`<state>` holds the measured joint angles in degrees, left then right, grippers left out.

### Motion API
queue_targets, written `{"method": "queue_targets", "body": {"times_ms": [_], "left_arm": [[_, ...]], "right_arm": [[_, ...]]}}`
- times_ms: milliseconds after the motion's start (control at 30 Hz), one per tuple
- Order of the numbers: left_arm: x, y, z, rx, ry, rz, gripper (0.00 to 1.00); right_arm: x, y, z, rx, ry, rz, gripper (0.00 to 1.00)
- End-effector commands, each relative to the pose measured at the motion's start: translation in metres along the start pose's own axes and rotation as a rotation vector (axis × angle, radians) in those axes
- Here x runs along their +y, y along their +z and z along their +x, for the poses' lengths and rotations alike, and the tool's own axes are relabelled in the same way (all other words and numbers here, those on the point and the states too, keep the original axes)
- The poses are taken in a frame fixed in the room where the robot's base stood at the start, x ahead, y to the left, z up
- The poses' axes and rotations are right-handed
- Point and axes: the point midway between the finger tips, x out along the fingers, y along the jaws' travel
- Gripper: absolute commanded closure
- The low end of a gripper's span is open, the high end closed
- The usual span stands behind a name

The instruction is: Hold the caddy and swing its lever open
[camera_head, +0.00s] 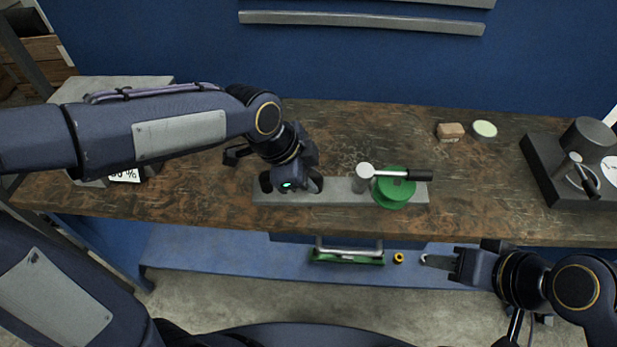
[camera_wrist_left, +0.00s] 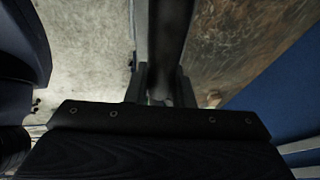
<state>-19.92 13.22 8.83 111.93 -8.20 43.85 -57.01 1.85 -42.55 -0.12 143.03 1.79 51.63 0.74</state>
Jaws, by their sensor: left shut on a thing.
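The caddy (camera_head: 340,190) is a long grey bar on the wooden workbench, near its front edge. A pale post (camera_head: 364,172) and a green round part (camera_head: 391,196) sit on its right half. The lever (camera_head: 405,175) runs from the post to the right, over the green part, and ends in a black grip. My left gripper (camera_head: 290,186) is at the bar's left end, and its wrist hides the grasp. In the left wrist view its fingers (camera_wrist_left: 161,90) close around a dark bar-like part (camera_wrist_left: 170,35). My right gripper (camera_head: 456,266) is low, right of the caddy, before the bench front.
A brown block (camera_head: 450,131) and a pale green-topped round tin (camera_head: 484,129) stand at the back right. A dark grey device (camera_head: 570,165) stands at the far right. A green tray with a metal handle (camera_head: 347,257) and a small yellow ring (camera_head: 398,258) lie below the bench edge.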

Motion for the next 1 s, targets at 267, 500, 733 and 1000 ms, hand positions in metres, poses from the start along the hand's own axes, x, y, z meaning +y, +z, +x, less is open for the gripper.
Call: {"method": "queue_targets", "body": {"times_ms": [267,500,733,1000], "left_arm": [[-0.010,0.004,0.011,0.003,-0.004,0.000,1.00],[-0.017,0.009,0.021,0.003,-0.004,-0.001,1.00],[-0.025,0.012,0.030,0.003,-0.004,0.000,1.00],[-0.033,0.017,0.041,0.003,-0.005,-0.001,1.00]], "right_arm": [[0.003,0.003,0.007,0.000,0.000,0.000,0.64],[0.005,0.006,0.011,0.000,0.000,0.000,0.64],[0.007,0.008,0.016,0.000,0.000,0.000,0.64],[0.009,0.010,0.021,0.000,0.000,0.000,0.64]]}}
